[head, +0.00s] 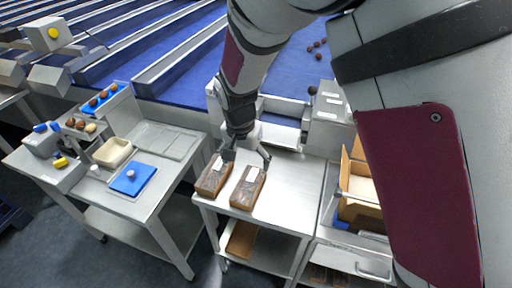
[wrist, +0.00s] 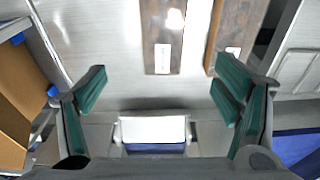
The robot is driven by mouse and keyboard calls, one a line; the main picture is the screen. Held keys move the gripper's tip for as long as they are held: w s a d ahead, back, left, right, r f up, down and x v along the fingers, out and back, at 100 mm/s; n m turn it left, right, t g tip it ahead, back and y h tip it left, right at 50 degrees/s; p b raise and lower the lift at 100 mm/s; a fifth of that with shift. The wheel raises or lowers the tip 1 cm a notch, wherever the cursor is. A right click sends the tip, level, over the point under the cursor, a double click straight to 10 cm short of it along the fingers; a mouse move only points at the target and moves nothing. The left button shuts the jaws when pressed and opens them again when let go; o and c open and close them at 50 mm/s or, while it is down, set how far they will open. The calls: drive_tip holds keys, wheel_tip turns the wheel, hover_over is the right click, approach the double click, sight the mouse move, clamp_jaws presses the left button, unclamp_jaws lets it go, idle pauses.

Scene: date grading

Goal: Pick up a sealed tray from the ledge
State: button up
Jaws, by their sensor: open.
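Two long brown trays, each with a small white label, lie side by side on the steel ledge (head: 292,182). In the head view, the right tray (head: 246,190) and the left tray (head: 212,181) are close together with a narrow gap. My gripper (head: 248,158) is open and empty above the ledge, at the far ends of the trays. In the wrist view, one tray (wrist: 162,58) lies ahead of the space between my fingers (wrist: 160,92). The other tray (wrist: 231,28) lies ahead of the right finger. The trays' far ends run out of the wrist view.
An open cardboard box (head: 361,187) stands right of the ledge and shows at left in the wrist view (wrist: 22,95). A steel bench (head: 151,200) with a blue mat (head: 129,184) stands to the left. Blue conveyor lanes (head: 190,70) lie behind. The ledge's right part is clear.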

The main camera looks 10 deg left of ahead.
hover_over(248, 183)
drive_tip(key=s, duration=0.1)
wheel_tip(248, 183, down, 8)
drive_tip(key=shift+s+f, duration=0.1)
drive_tip(key=shift+f, duration=0.15)
drive_tip(key=shift+w+f+p, duration=0.2)
drive_tip(key=shift+f+p, duration=0.05)
drive_tip(key=shift+f, duration=0.7)
drive_tip(key=shift+w+f+p, duration=0.2)
drive_tip(key=shift+w+f, duration=0.05)
drive_tip(key=shift+f, duration=0.75)
drive_tip(key=shift+w+f+p, duration=0.2)
drive_tip(key=shift+f+p, duration=0.05)
drive_tip(key=shift+f, duration=0.7)
drive_tip(key=c, duration=1.4)
